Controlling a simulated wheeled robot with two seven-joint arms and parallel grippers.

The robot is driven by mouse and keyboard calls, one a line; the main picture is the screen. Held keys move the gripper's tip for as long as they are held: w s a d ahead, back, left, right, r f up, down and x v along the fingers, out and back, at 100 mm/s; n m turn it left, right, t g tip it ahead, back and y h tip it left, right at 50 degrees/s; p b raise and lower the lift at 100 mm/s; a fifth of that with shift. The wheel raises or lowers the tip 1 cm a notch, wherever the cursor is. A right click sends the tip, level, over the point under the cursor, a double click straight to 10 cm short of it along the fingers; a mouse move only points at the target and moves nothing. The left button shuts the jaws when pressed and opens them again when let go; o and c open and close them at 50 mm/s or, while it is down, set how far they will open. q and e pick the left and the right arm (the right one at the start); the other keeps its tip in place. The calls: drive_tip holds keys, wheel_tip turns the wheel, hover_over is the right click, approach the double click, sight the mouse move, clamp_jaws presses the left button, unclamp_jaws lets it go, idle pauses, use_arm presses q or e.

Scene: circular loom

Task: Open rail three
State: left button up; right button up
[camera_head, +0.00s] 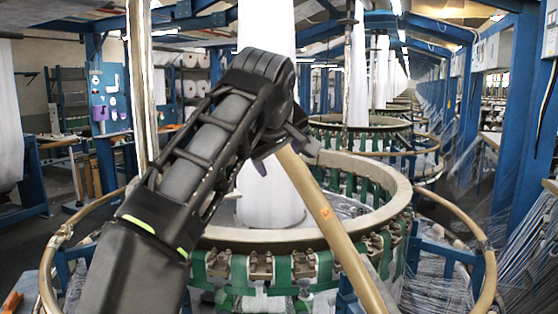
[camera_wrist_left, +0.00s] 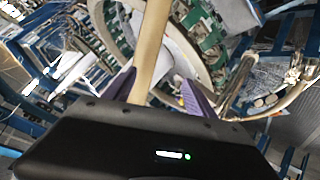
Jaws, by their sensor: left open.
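A tan rail (camera_head: 325,215) slants across the front of the circular loom (camera_head: 270,238), its upper end by my left gripper (camera_head: 273,153). I cannot tell from any marking which number it is. My left arm reaches in from the lower left, over the loom's near rim. In the left wrist view the rail (camera_wrist_left: 150,45) runs between the two purple fingers of the left gripper (camera_wrist_left: 158,92), which are spread apart with a gap on the right side. The rail's end near the palm is partly hidden. My right gripper is not in view.
Other curved tan rails stand at the left (camera_head: 50,262) and right (camera_head: 468,222) of the loom. A white fabric column (camera_head: 268,185) rises through its middle. Blue posts (camera_head: 527,110) and strung threads (camera_head: 535,240) crowd the right. Further looms recede behind.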

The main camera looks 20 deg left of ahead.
use_arm(q)
drive_tip(key=shift+p+v, duration=0.3)
drive_tip(key=shift+v, duration=1.65)
